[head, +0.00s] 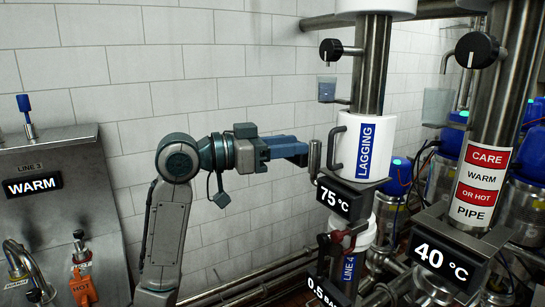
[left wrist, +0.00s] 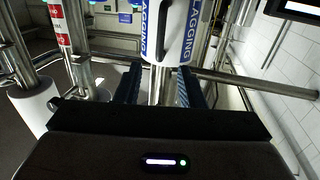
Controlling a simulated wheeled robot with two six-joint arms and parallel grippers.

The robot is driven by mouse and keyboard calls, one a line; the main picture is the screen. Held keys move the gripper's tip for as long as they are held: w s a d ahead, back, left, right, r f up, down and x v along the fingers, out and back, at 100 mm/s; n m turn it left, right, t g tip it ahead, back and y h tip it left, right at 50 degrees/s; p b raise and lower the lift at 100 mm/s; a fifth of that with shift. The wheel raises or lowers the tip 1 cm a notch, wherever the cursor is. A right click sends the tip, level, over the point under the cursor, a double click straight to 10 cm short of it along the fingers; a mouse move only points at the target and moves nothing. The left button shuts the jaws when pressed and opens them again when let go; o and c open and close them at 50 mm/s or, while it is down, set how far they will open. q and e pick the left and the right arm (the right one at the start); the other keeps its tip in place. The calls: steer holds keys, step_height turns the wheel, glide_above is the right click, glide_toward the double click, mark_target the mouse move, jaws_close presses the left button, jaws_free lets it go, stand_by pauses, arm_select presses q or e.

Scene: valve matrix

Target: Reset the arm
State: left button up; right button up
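My left gripper (head: 303,149) reaches in from the left, level with the white lagging sleeve (head: 380,150) with its blue LAGGING label. In the left wrist view, the two fingers of my left gripper (left wrist: 159,75) stand apart with nothing held between them. The lagging sleeve (left wrist: 181,30) and its grey handle (head: 338,150) are ahead of the fingers. The fingertips look short of the handle in the head view; contact cannot be told. A small grey upright cylinder (head: 314,157) shows near the fingertips. My right gripper is not in view.
A 75 °C display (head: 342,198) hangs below the sleeve, and a 40 °C display (head: 437,255) is on the right pipe (head: 492,140). A sink panel (head: 60,190) with WARM and HOT signs stands left. Horizontal pipes (head: 250,290) run low along the tiled wall (head: 130,70).

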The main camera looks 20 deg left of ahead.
arm_select(q)
steer(key=b+v, duration=0.1)
steer(key=v, duration=0.2)
